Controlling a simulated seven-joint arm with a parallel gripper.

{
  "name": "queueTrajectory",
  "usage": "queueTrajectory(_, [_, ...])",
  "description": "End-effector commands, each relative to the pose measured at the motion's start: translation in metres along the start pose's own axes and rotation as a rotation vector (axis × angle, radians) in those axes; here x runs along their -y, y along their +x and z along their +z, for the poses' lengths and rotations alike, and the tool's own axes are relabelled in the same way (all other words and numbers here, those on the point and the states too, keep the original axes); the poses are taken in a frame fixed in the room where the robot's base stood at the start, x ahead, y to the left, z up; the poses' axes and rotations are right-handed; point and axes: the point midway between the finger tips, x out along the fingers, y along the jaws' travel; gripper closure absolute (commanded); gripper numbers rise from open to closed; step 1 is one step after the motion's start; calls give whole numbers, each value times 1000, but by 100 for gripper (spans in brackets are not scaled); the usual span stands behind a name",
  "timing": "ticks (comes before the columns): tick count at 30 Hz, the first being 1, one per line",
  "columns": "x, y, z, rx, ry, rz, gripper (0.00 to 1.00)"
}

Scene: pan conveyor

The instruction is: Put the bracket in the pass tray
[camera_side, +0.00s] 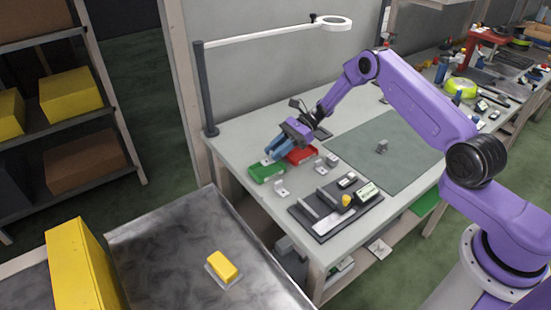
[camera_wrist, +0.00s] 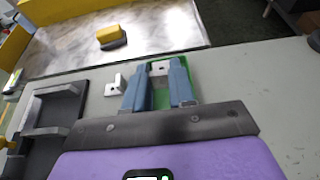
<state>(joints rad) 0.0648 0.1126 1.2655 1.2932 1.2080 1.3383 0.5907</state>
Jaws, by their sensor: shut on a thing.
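The green tray (camera_side: 266,174), which I take to be the pass tray, lies near the left corner of the bench. My gripper (camera_side: 274,152) is over its back part, with blue fingers pointing down and left. In the wrist view the gripper (camera_wrist: 160,65) is shut on a small light-grey metal bracket (camera_wrist: 160,69) with a hole in it. The green tray (camera_wrist: 160,98) shows beneath and between the fingers. The fingers hide part of the tray, and I cannot tell whether the bracket touches its floor.
A red tray (camera_side: 300,155) is right beside the gripper. Another bracket (camera_side: 281,190) stands in front of the green tray; it also shows in the wrist view (camera_wrist: 115,86). A dark fixture board (camera_side: 322,226) with blocks lies to the right. A metal conveyor surface (camera_side: 165,245) carries a yellow-topped piece (camera_side: 223,264).

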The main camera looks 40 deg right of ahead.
Motion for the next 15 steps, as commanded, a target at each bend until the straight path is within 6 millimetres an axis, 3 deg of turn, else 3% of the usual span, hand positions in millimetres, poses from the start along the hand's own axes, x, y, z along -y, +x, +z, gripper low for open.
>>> queueTrajectory(15, [5,15,-34,-1,-1,-1,100])
